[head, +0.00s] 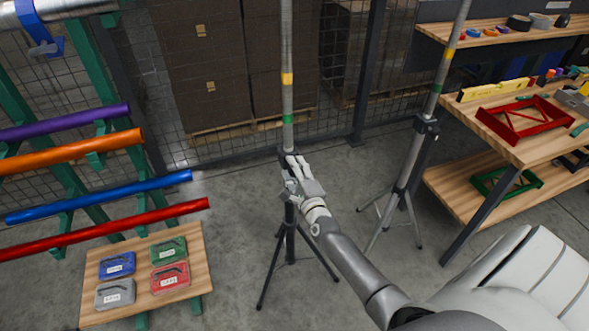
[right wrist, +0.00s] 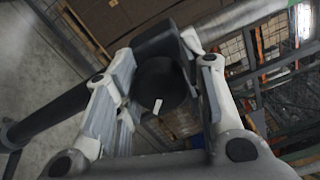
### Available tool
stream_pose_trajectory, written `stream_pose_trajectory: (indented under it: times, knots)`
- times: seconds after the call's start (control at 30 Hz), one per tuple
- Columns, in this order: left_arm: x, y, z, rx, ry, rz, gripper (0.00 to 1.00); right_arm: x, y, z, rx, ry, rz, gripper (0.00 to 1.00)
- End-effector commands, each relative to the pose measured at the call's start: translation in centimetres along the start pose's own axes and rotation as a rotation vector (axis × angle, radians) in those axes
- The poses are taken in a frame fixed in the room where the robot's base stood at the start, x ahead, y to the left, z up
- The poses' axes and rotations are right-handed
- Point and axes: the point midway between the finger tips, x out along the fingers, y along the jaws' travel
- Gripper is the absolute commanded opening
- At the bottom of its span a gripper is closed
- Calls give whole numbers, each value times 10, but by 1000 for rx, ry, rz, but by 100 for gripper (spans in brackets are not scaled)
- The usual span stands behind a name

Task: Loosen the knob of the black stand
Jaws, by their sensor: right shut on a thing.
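The black stand (head: 291,240) is a tripod on the floor in the middle of the head view, with its legs spread. A silver pole (head: 287,50) with a yellow and a green band rises from its collar. My right gripper (head: 296,176) is at the collar, just below the green band. In the right wrist view the black round knob (right wrist: 160,88), with a small white mark, sits between the two fingers. My right gripper is shut on it. In the head view the gripper hides the knob. My left gripper is not in view.
A grey stand (head: 402,190) with a similar pole is to the right. Behind it is a wooden workbench (head: 520,150) with a red frame (head: 525,117). Coloured tubes on a green rack and a low table (head: 190,240) with several cases are at the left.

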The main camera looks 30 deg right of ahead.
Motion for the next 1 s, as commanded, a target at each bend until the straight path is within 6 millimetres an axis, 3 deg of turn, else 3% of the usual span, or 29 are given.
stream_pose_trajectory:
  times: [1.0]
  knots:
    - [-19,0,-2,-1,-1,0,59,0,3,-1,-965,-1,3,14]
